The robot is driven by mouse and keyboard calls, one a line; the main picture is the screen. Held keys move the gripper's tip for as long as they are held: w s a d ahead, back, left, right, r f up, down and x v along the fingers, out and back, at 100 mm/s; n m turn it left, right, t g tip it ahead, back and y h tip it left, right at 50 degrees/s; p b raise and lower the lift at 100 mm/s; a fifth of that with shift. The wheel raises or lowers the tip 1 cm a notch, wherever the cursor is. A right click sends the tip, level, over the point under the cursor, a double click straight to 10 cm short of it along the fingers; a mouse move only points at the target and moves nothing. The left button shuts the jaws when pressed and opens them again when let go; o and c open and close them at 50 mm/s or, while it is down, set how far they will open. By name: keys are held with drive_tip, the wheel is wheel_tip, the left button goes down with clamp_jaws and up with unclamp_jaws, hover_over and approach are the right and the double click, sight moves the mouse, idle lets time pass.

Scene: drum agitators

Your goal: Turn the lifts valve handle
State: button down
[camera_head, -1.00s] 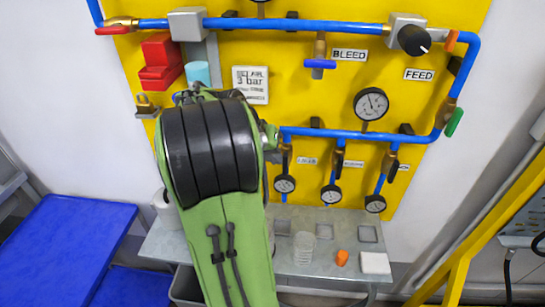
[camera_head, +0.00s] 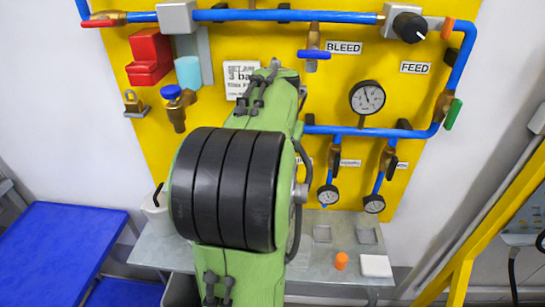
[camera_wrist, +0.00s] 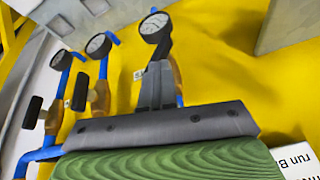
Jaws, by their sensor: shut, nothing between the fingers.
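Three small valves branch down from the lower blue pipe on the yellow panel. In the head view the middle valve (camera_head: 333,168) and right valve (camera_head: 388,160) show; my arm hides the left one. Their small labels are too blurred to read, so I cannot tell which is lifts. In the wrist view two black handles (camera_wrist: 79,92) (camera_wrist: 32,112) show at left. My gripper (camera_wrist: 157,82) is shut and empty, in front of the nearest valve's brass body (camera_wrist: 176,76), whose handle is hidden or merges with the fingers. Contact cannot be told. The head view hides my gripper.
Gauges (camera_head: 328,195) (camera_head: 374,204) hang below the valves. The blue pipe (camera_head: 370,132) runs above them. A grey shelf (camera_head: 300,260) holds an orange piece (camera_head: 341,261) and a white block (camera_head: 376,266). A blue-handled brass valve (camera_head: 177,105) sits left of my arm.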

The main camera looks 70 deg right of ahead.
drive_tip(key=shift+s+d+f+m+t+y+p, duration=0.25)
drive_tip(key=shift+s+t+p, duration=0.55)
drive_tip(key=shift+p, duration=0.65)
drive_tip(key=shift+s+d+f+m+t+y+p, duration=0.15)
drive_tip(key=shift+s+f+t+p, duration=0.3)
drive_tip(key=shift+t+p, duration=0.85)
drive_tip(key=shift+s+d+f+m+t+y+p, duration=0.15)
drive_tip(key=shift+s+t+p, duration=0.6)
drive_tip(key=shift+p, duration=0.9)
drive_tip(key=shift+s+a+f, duration=0.2)
drive_tip(key=shift+a+f, duration=0.05)
drive_tip(key=shift+f, duration=0.1)
drive_tip(key=shift+r, duration=0.1)
